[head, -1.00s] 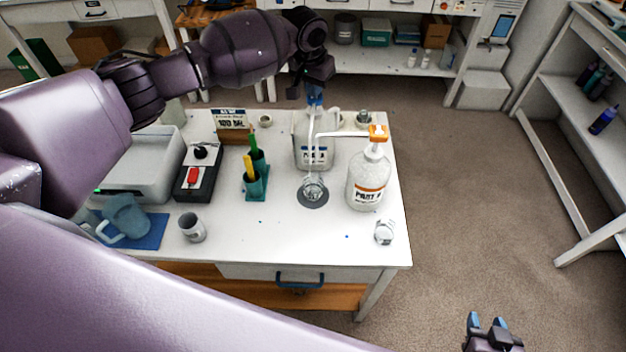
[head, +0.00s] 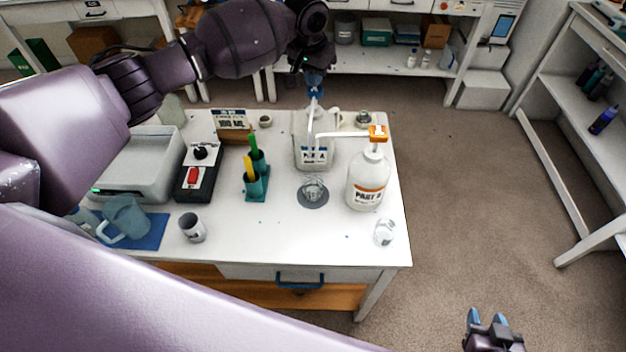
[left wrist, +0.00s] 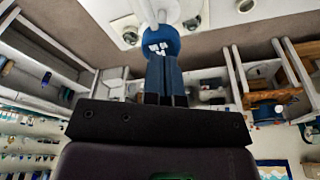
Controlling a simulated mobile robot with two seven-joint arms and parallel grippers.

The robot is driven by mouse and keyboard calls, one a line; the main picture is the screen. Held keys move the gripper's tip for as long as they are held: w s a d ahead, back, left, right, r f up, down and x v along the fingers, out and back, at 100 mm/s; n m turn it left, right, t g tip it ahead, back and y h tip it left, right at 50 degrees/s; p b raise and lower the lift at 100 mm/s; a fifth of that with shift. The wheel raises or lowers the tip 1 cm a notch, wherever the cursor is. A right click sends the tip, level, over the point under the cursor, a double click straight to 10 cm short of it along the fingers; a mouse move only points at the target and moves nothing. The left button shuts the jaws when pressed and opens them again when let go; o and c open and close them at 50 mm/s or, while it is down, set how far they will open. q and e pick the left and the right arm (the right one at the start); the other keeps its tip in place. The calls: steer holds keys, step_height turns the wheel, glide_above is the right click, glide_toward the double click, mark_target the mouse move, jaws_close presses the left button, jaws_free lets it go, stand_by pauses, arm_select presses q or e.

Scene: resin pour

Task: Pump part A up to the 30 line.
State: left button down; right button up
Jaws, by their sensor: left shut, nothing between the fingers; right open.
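The part A bottle (head: 312,155) is a pale jug with a dark label at the back of the table. Its blue pump head also shows in the left wrist view (left wrist: 160,42), with a white spout. My left gripper (head: 315,78) is shut and empty, its fingertips right at the top of the pump head; whether they touch is unclear. Its fingers also show in the left wrist view (left wrist: 165,78). A clear cup (head: 313,187) stands on a grey disc (head: 313,204) in front of the bottle; its lines and fill level are unreadable. My right gripper (head: 486,320) is open and empty, low at right.
The part B bottle (head: 367,182), with an orange pump head (head: 378,133), stands right of the cup. A second clear cup (head: 384,232) is near the right edge.

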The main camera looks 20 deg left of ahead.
arm_select(q)
steer(key=shift+f, duration=0.7)
stand_by(0.6)
steer(key=shift+f, duration=1)
steer(key=shift+r, duration=1.8)
steer(key=shift+f, duration=0.55)
